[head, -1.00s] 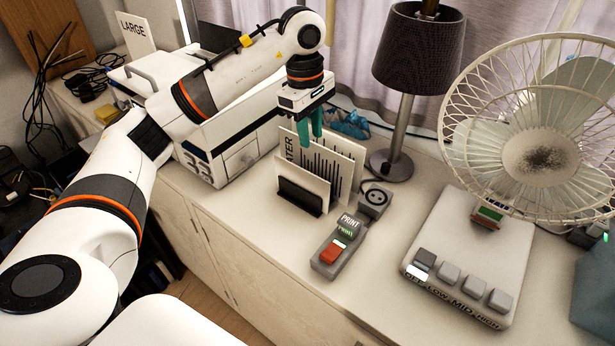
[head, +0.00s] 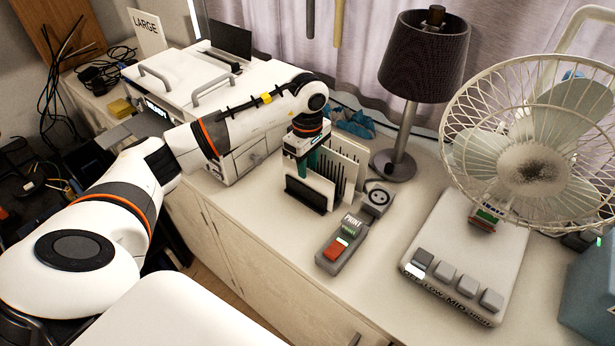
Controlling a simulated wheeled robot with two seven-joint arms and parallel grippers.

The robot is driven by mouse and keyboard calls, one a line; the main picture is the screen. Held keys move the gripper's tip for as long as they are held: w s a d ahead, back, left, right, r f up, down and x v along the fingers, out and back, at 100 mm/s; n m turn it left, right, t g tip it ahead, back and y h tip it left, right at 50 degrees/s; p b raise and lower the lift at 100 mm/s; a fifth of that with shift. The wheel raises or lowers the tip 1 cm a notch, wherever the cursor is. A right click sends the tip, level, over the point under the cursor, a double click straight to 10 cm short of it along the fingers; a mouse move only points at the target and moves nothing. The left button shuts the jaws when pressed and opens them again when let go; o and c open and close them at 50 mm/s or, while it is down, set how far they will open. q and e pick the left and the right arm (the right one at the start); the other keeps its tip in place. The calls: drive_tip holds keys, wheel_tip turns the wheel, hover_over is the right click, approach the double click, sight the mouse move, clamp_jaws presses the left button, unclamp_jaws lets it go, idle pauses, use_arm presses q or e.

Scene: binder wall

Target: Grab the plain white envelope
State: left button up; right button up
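A plain white upright piece (head: 322,186), which looks like the envelope, stands at the front of a small holder with a black front plate (head: 305,194). Behind it stand white sheets with black bars (head: 348,165). My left gripper (head: 304,168) points down at the left part of this group, its teal fingers low among the sheets. The gripper body and the front piece hide the fingertips, so I cannot tell whether they are closed on anything. My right gripper is not in view.
A white printer (head: 190,80) stands behind my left arm. A remote-like box with a red button (head: 336,250), a socket block (head: 377,199), a lamp (head: 397,140) and a fan (head: 530,160) stand to the right. The front counter (head: 270,230) is clear.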

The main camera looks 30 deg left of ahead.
use_arm(q)
drive_tip(key=shift+f, duration=0.35)
drive_tip(key=shift+c, duration=0.6)
clamp_jaws()
drive_tip(key=shift+r, duration=0.1)
